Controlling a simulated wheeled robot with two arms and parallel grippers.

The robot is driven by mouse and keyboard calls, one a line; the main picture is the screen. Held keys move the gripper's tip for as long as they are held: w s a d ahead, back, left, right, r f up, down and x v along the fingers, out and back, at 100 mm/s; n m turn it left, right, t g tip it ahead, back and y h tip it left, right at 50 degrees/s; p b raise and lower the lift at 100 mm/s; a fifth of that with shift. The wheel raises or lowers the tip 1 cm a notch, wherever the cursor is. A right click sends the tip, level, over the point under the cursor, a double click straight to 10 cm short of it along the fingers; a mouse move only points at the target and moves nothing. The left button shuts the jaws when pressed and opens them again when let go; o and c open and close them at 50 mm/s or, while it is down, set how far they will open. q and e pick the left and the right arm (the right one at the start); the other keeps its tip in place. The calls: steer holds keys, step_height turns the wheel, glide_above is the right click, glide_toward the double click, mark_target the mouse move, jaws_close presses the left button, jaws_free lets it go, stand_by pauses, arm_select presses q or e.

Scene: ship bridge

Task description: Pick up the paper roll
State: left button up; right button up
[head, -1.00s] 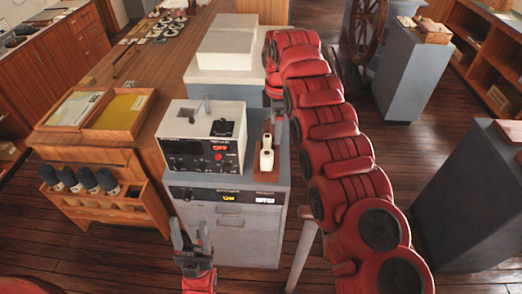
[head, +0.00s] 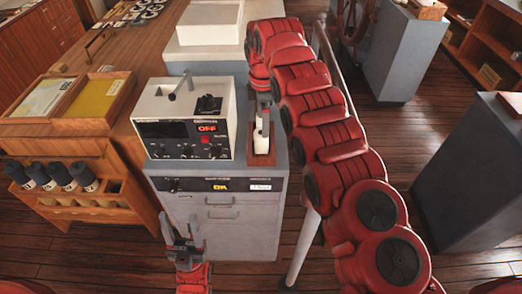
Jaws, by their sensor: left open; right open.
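The white paper roll (head: 261,144) stands in a small wooden tray (head: 262,159) on the grey cabinet, just right of the instrument box. My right gripper (head: 263,124) points down at the roll's upper part and is open. It hides part of the roll, and I cannot tell whether the fingers touch it. My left gripper (head: 181,226) is open and empty, low in front of the cabinet, with its fingers pointing up.
The instrument box (head: 185,119) with an OFF display stands close left of the tray. A white box (head: 209,24) is behind it. A wooden rack (head: 80,190) with several dark cylinders is at the left. A grey metal post (head: 303,247) stands right of the cabinet (head: 235,225).

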mark_target(261, 143)
steer(key=shift+s+f, duration=0.15)
steer(key=shift+f, duration=0.2)
steer(key=shift+f+p, duration=0.35)
steer(key=shift+p, duration=0.05)
steer(key=f+p, duration=0.3)
steer(key=f, duration=0.1)
steer(key=shift+a, duration=0.2)
steer(key=shift+f, duration=0.25)
jaws_close()
